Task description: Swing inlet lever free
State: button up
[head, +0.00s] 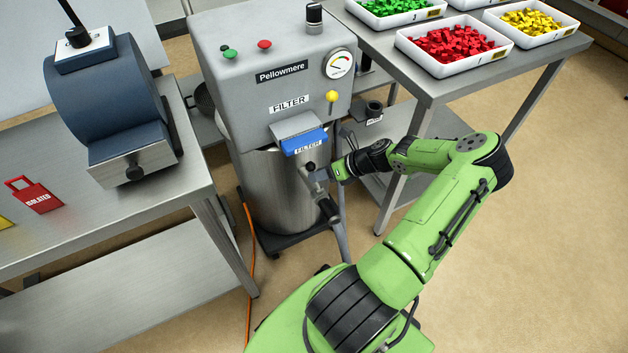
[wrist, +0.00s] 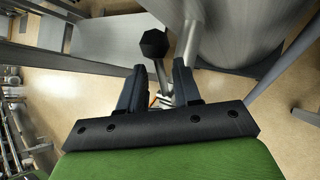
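The grey Pellowmere hood (head: 270,70) stands over a steel drum (head: 285,190). A lever with a black knob (head: 310,166) shows in front of the drum, below the blue filter handle (head: 305,143). In the wrist view the black knob (wrist: 154,43) lies just past my fingertips, with its metal stem running back between the fingers. My gripper (wrist: 158,66) is open, one finger on each side of the stem, with gaps showing. In the head view my gripper (head: 324,174) is at the lever, partly hidden. Whether a finger touches the stem I cannot tell.
A dark grip (head: 328,210) and a grey pipe (head: 341,225) are close below my gripper. A steel bench (head: 110,225) with a blue motor-like unit (head: 105,95) stands left. A table (head: 440,88) with trays stands right. Open floor (head: 520,240) lies at right.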

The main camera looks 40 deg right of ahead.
jog(key=x, duration=0.3)
jog(key=shift+b, duration=0.3)
grip_shut()
